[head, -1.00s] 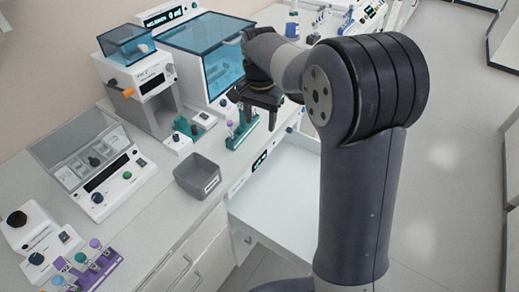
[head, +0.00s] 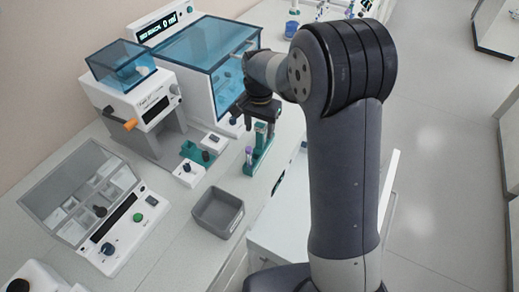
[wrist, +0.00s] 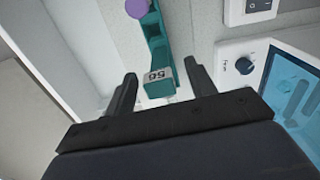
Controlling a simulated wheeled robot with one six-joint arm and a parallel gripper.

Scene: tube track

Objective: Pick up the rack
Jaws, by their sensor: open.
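A green rack (head: 257,163) stands near the front edge of the bench and holds a tube with a purple cap (head: 249,151). My gripper (head: 262,122) is at the far end of this rack, partly hiding it. In the wrist view the rack (wrist: 155,50) runs up the picture, with a numbered white label on its near end. That end shows between the two open fingers (wrist: 163,84) with gaps on both sides. The purple cap (wrist: 137,8) is at the top edge. Whether the fingertips reach down to the rack's height is unclear.
A grey open bin (head: 218,212) stands near the bench edge. Small white devices (head: 187,173) and a teal piece (head: 197,153) lie left of the rack. A blue-lidded machine (head: 205,50) stands behind. In the wrist view a white device with a knob (wrist: 245,66) is to the right.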

